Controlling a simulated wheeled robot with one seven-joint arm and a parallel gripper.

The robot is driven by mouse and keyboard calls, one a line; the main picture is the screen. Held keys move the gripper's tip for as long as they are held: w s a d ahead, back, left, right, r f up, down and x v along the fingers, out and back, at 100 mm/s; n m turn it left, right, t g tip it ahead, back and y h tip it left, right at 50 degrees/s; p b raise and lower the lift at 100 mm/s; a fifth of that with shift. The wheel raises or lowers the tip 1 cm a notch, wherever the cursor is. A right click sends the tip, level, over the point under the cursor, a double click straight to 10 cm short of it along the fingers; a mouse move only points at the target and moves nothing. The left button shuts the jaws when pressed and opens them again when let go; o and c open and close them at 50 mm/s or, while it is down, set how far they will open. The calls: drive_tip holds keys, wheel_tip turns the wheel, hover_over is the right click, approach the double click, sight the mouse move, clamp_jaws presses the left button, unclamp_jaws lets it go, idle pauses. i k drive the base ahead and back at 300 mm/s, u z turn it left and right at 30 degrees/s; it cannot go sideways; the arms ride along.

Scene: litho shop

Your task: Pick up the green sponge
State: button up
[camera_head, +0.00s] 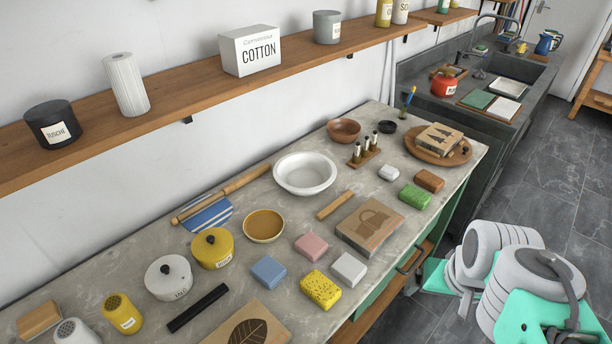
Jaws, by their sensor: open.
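The green sponge (415,196) is a small speckled block lying flat on the grey stone counter (250,205), near its front edge at the right. A brown block (429,180) lies just behind it, close by. A small white block (388,172) lies to its left and further back. Links of my arm, white and teal, show at the lower right, off the counter's front side and apart from the sponge. My gripper's fingers do not show in this view.
A wooden block with a printed motif (369,226) lies to the sponge's left. Yellow (320,288), blue (268,271), pink (311,246) and white (348,269) blocks lie nearer the camera. A shelf (190,87) runs above the counter.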

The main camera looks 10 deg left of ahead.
sight(418, 199)
drive_tip(key=z, duration=1.2)
drive_tip(key=i, duration=1.8)
drive_tip(key=u, duration=4.7)
